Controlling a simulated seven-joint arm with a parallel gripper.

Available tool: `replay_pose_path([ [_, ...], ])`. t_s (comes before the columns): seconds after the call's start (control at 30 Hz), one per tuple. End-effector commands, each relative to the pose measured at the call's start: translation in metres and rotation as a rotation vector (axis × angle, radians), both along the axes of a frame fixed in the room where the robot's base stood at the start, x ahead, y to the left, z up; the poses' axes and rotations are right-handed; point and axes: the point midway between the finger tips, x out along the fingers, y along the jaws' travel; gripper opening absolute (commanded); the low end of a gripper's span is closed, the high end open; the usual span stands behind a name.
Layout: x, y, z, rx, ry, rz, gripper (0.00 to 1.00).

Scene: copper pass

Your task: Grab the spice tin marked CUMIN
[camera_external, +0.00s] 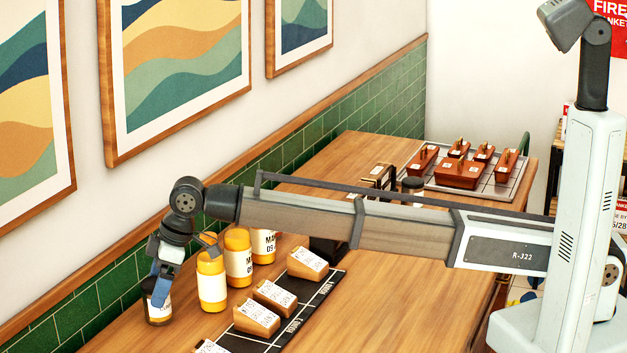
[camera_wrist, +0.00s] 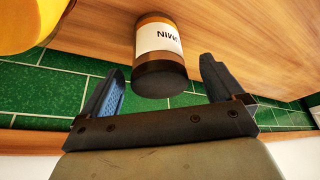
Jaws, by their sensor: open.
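The spice tin (camera_external: 158,310) stands on the wooden counter at the lower left, near the green tiled wall. It has a dark lid and a white label. In the wrist view the tin (camera_wrist: 159,41) appears upside down, and the label's visible letters end in "MIN"; the rest is turned out of sight. My gripper (camera_external: 160,276) is at the tin's top, pointing down. In the wrist view my gripper (camera_wrist: 161,66) is open, with one blue-padded finger on each side of the tin's dark lid. Gaps show between the lid and both fingers.
Several yellow-capped jars (camera_external: 211,283) stand just right of the tin; one yellow shape (camera_wrist: 25,22) is close by in the wrist view. Wooden blocks with labels (camera_external: 258,319) sit on a dark mat. A tray (camera_external: 510,185) with copper-coloured pans is at the far end.

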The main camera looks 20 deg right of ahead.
Motion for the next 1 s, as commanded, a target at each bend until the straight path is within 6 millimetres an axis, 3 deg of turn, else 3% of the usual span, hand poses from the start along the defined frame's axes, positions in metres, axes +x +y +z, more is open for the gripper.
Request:
replay_pose_path([
  [0.3, 0.004, 0.015, -0.036, -0.001, 0.0, 0.0, 0.95],
  [0.57, 0.004, 0.015, -0.038, 0.0, 0.0, 0.0, 0.94],
  [1.0, 0.004, 0.015, -0.038, 0.0, 0.0, 0.0, 0.52],
])
